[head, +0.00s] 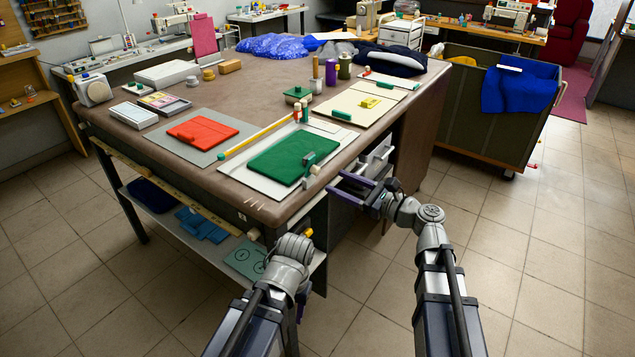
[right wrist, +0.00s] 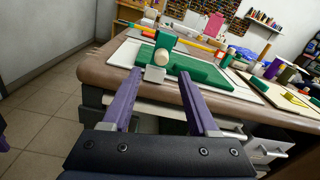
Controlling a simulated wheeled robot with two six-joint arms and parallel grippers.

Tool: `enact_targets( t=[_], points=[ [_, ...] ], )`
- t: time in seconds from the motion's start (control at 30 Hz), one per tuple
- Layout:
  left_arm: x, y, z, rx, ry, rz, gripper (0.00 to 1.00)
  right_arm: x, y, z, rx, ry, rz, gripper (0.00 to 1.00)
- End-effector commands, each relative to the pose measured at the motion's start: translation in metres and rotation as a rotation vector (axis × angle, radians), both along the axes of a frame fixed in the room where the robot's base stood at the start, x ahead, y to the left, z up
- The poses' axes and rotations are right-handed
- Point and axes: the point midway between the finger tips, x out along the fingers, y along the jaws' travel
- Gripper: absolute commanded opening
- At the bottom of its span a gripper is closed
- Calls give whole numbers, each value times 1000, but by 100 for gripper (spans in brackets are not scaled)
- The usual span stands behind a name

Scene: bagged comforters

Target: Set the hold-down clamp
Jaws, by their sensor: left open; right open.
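The hold-down clamp (head: 308,162) stands at the near right edge of a green pad (head: 285,155) on a white board (head: 256,182). In the right wrist view the clamp (right wrist: 164,42) shows a green upright part, a round pale knob and a grey block below. My right gripper (head: 356,191) is open and empty just off the table's front edge. In its own view its purple fingers (right wrist: 160,73) point toward the clamp, apart from it. My left gripper (head: 303,295) hangs low before the table; its fingers are mostly hidden behind the arm.
A yellow bar (head: 258,138) lies left of the green pad, and a red pad (head: 203,131) on a grey board lies beyond. Spools and jars (head: 331,72) stand farther back. Drawers (head: 372,160) jut below the table edge near my right gripper. A bin (head: 475,115) stands at right.

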Motion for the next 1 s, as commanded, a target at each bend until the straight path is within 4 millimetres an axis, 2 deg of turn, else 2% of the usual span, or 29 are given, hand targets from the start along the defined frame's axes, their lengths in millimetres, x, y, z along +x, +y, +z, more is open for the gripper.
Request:
enact_targets(
  t=[0.23,0.7,1.0],
  points=[
    [0,0,0,0,0,0,50,6,3,2,19,6,-6,59],
    [0,0,0,0,0,0,50,45,54,2,16,5,-3,59],
    [0,0,0,0,0,0,50,49,60,2,16,5,-5,59]
  ],
)
